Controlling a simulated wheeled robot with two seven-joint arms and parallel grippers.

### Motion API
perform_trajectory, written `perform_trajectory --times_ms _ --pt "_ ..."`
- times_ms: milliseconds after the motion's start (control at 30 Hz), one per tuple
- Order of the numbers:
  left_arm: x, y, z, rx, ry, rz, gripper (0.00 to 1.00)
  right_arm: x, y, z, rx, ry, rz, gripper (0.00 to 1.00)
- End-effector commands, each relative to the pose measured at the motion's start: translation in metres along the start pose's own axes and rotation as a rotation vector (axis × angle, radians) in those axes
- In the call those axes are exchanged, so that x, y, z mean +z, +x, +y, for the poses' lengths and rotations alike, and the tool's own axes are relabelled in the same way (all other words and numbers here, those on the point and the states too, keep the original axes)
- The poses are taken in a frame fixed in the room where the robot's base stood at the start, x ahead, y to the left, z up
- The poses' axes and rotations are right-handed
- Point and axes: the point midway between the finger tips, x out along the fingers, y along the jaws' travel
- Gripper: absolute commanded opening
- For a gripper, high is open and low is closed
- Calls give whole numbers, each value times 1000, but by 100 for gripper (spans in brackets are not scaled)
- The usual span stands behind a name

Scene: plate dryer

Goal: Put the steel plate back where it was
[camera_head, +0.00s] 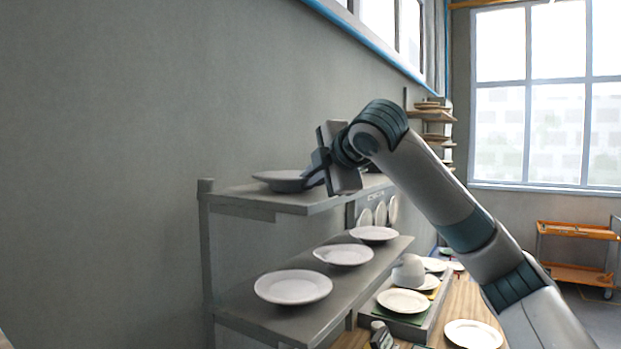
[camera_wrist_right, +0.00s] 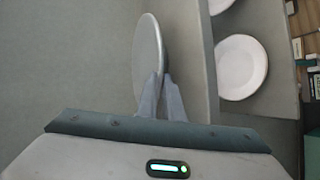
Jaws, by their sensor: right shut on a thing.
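The steel plate (camera_head: 281,180) is grey and sits level at the top shelf (camera_head: 262,197) of the grey rack, at its left part. My right gripper (camera_head: 310,178) is shut on the plate's right rim. In the right wrist view the plate (camera_wrist_right: 148,62) shows beyond the fingers, and the gripper (camera_wrist_right: 160,82) has its two fingertips at the rim. I cannot tell whether the plate's underside touches the shelf. My left gripper is not in view.
The lower shelf (camera_head: 240,303) holds several white plates (camera_head: 293,287). A wooden counter (camera_head: 462,305) with more plates and a bowl (camera_head: 408,270) is at the right. A grey wall (camera_head: 110,150) stands behind the rack. An orange cart (camera_head: 577,232) is far right.

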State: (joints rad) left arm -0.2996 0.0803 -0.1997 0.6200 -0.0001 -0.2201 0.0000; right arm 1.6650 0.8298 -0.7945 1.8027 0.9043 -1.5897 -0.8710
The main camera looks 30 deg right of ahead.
Motion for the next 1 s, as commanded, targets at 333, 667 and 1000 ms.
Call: perform_trajectory --times_ms 333,667,1000 --pt "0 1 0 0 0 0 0 0 1 -2 0 0 0 15" --pt "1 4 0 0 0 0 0 0 -4 -1 1 0 -1 15" --pt "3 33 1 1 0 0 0 0 -47 -4 4 0 0 15"
